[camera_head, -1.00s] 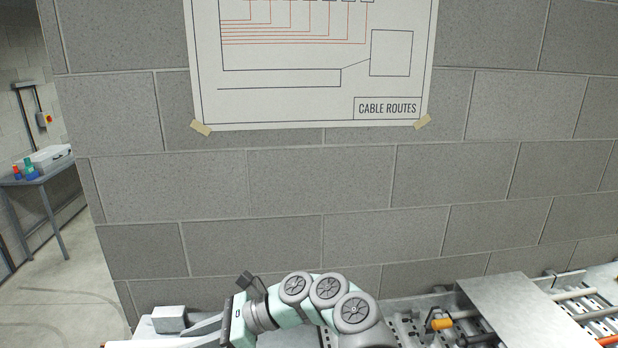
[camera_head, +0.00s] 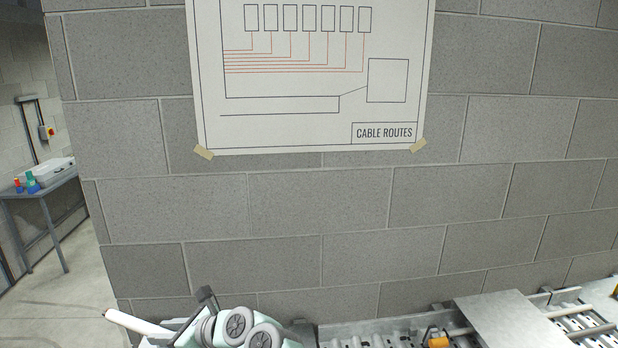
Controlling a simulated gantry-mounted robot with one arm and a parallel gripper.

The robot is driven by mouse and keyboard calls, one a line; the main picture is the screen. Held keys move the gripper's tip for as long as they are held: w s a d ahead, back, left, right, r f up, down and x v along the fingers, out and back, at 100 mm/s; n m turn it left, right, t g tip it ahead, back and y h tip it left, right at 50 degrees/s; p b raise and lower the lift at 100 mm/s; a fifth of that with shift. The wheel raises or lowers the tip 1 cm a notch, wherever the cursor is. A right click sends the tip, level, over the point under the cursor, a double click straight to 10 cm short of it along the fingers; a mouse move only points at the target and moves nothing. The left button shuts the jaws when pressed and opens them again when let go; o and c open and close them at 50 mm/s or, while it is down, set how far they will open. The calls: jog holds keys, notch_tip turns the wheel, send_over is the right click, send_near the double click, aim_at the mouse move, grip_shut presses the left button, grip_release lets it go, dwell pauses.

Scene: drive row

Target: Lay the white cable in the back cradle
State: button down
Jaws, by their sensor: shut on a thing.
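My gripper (camera_head: 172,332) is at the bottom edge, mostly cut off, and is shut on the cable just right of that end. The rest of the cable is hidden or below the frame. I cannot make out the back cradle for sure; the grey metal tray run (camera_head: 375,328) along the wall is only partly in view.
A flat metal cover (camera_head: 507,318) lies over the tray at the right, with a slotted rack (camera_head: 585,325) beyond it. An orange-yellow fitting (camera_head: 438,342) sits left of the cover. A block wall (camera_head: 300,205) with a poster (camera_head: 310,125) stands behind. A side table (camera_head: 45,182) is far left.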

jog(key=shift+w+f+m+t, duration=0.1)
jog(key=shift+w+m+t, duration=0.05)
jog(key=shift+m+t, duration=0.25)
jog(key=s+d+f+m+t+h+p, duration=0.1)
jog(key=s+d+f+m+t+h, duration=0.1)
jog(key=d, duration=0.6)
jog(key=s+d+f+m+t+h+p, duration=0.2)
jog(key=s+d+f+m+h, duration=0.3)
jog(key=d+f, duration=0.3)
jog(key=s+d+f+m+t+h+p, duration=0.2)
jog(key=s+d+f+m+t+h, duration=0.1)
jog(key=d, duration=0.5)
jog(key=shift+s+f+m+t+h, duration=0.4)
jog(key=shift+s+f+m+t, duration=0.3)
jog(key=shift+s+f, duration=0.55)
jog(key=s+d+m+h+p, duration=0.1)
jog(key=s+d+m+h, duration=0.1)
jog(key=s+d, duration=0.4)
jog(key=shift+d, duration=0.55)
jog(key=shift+f, duration=0.15)
